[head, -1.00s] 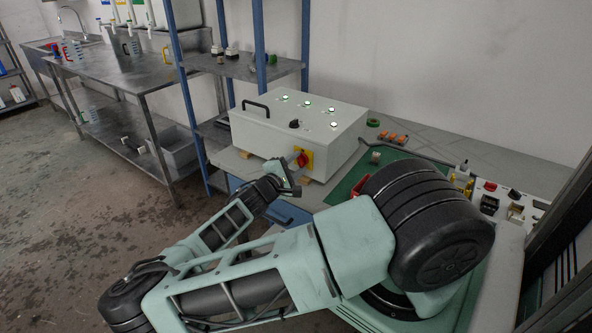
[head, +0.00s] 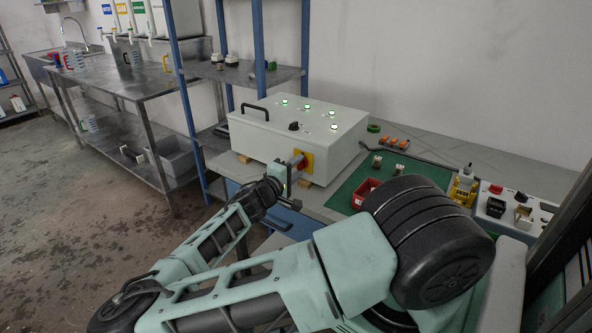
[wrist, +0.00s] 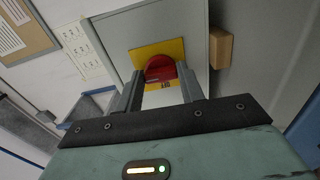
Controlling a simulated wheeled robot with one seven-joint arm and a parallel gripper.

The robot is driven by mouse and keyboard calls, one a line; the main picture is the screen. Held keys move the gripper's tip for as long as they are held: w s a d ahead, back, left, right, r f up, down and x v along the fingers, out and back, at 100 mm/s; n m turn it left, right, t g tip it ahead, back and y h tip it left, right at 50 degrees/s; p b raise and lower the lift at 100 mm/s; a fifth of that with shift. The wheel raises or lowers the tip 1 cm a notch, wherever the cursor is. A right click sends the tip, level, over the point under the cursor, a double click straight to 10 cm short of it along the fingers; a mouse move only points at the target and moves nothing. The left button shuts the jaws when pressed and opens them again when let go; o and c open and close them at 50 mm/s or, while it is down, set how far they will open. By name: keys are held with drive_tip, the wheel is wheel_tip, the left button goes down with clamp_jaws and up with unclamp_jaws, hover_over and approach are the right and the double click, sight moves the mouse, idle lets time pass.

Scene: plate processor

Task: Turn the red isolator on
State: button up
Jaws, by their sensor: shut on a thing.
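The isolator is a red rotary knob (wrist: 160,69) on a yellow square plate (wrist: 142,54), mounted on the front face of a pale grey control box (head: 325,145). The yellow plate also shows in the head view (head: 308,158), partly covered by my gripper (head: 296,163). In the wrist view my gripper (wrist: 160,84) has one finger on each side of the red knob and is shut on it. The sides of the knob are hidden behind the fingers. I cannot tell the knob's on or off marking.
The box's top has several lit green lamps, a black knob (head: 293,126) and a black handle (head: 255,106). Wooden blocks (wrist: 220,47) support the box. Blue shelf posts rise behind the box.

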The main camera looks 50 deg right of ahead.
drive_tip(key=o, duration=1)
drive_tip(key=shift+s, duration=0.1)
drive_tip(key=shift+a, duration=0.1)
drive_tip(key=shift+a+f, duration=0.1)
drive_tip(key=shift+a, duration=0.25)
drive_tip(key=s+a+b, duration=0.1)
drive_tip(key=a+b, duration=0.2)
drive_tip(key=a, duration=1.3)
drive_tip(key=shift+s+a, duration=0.15)
drive_tip(key=shift+a, duration=0.1)
